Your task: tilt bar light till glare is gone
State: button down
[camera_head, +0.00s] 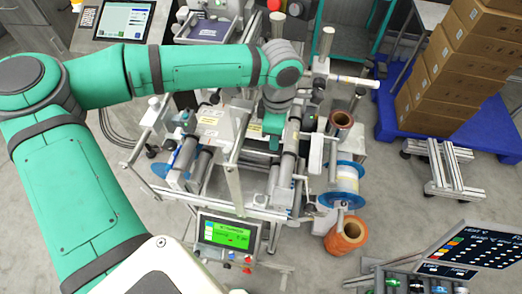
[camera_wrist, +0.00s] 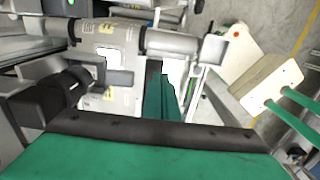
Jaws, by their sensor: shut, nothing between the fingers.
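A long pale bar (camera_head: 232,188) stands tilted at the front of the film reel machine (camera_head: 205,125); it looks like the bar light, but I cannot be sure. A pale frame, perhaps the same part, shows in the wrist view (camera_wrist: 194,92). My gripper (camera_head: 273,141) points down over the middle of the machine, right of the bar and apart from it in the head view. It is shut and empty. Its fingers are small and partly hidden among the rollers. A bright white patch (camera_wrist: 177,72) shows beside the frame; I cannot tell whether it is glare.
A green-lit display (camera_head: 226,233) stands at the machine's front. Copper (camera_head: 341,119), blue-flanged (camera_head: 343,178) and orange (camera_head: 345,234) reels line its right side. Stacked boxes (camera_head: 450,75) stand on a blue pallet (camera_head: 395,118). A dark panel (camera_head: 480,243) is at the lower right.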

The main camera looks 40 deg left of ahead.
jog(key=shift+f, duration=0.6)
dwell(0.7)
